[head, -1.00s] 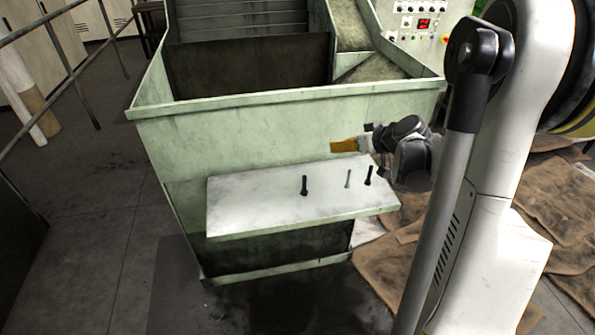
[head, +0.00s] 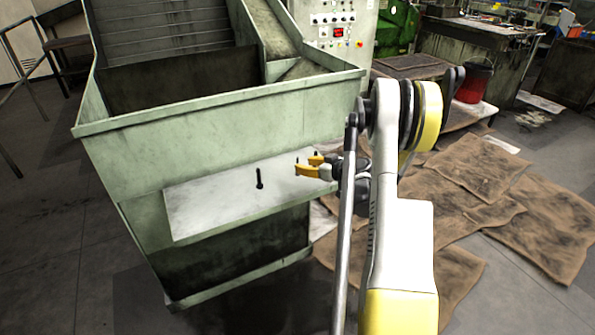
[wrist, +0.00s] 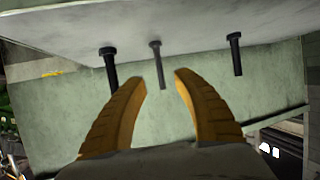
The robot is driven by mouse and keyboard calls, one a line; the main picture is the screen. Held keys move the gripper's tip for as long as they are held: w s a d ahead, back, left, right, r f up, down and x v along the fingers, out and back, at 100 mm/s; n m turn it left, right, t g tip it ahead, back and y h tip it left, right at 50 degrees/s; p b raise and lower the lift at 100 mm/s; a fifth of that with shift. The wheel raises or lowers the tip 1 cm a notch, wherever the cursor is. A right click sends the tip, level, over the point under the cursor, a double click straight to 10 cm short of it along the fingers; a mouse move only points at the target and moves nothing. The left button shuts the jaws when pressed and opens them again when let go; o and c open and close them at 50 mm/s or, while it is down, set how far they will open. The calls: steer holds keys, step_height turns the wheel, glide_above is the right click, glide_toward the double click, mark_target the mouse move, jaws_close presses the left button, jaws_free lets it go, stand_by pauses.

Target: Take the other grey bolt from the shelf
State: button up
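My gripper (head: 306,165) is open, with its yellow fingers over the right part of the pale shelf (head: 205,205). In the wrist view the two fingers (wrist: 161,80) stand apart. The grey bolt (wrist: 156,55) lies in line with the gap between them, its head on the shelf; whether its shank is between the tips or just beyond them I cannot tell. One black bolt (wrist: 110,68) stands close beside it on the left of that view. Another black bolt (wrist: 235,54) stands farther right; it also shows in the head view (head: 260,179). My gripper largely hides the other two bolts there.
The shelf is fixed to the front of a green machine bin (head: 220,120). A control panel (head: 335,30) rises behind it. Brown mats (head: 490,170) cover the floor at right, and a red bucket (head: 474,82) stands farther back.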

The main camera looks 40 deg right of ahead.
steer(key=b+x, duration=0.2)
steer(key=x, duration=0.2)
steer(key=shift+w, duration=0.35)
steer(key=shift+s+r, duration=0.1)
jaws_close()
